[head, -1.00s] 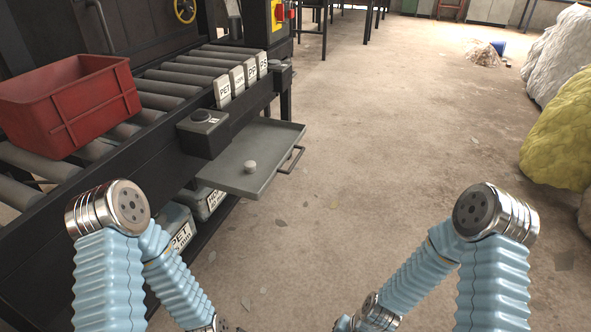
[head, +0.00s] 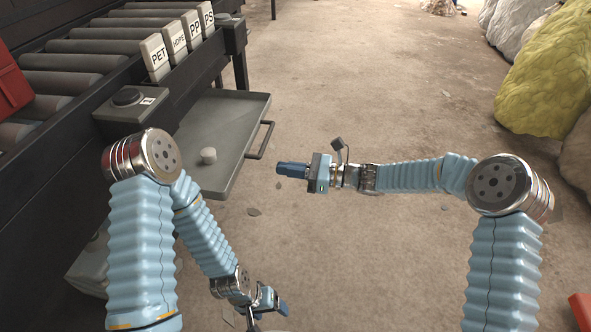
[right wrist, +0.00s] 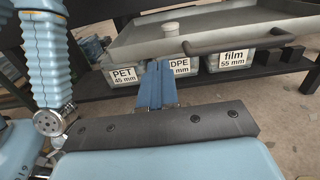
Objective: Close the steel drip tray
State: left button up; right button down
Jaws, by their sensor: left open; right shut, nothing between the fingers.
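The steel drip tray (head: 226,112) is pulled out from under the roller conveyor, sticking out over the floor, with a small pale round piece (head: 208,155) on it. Its bar handle (head: 262,140) is on the right edge. My right gripper (head: 281,169) is shut and empty, pointing left, a little right of the tray's near end and apart from the handle. In the right wrist view the blue fingers (right wrist: 157,66) point toward the tray's front (right wrist: 150,47) and handle (right wrist: 225,43). My left gripper (head: 281,306) is open, low in the head view, away from the tray.
A dark button box (head: 128,108) stands on the conveyor side above the tray. Labelled blocks (head: 157,57) stand along the conveyor edge. Labelled bins (right wrist: 126,74) sit on a shelf below the tray. The floor to the right is mostly clear; pale and yellow heaps (head: 553,75) lie far right.

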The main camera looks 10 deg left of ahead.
aim_at(239, 163)
jog(key=a+b, duration=0.1)
jog(key=a, duration=0.8)
jog(key=shift+w+a, duration=0.1)
jog(key=shift+a, duration=0.2)
pick_arm(q)
jog(key=shift+f, duration=0.65)
pick_arm(e)
jog(key=shift+a, duration=0.15)
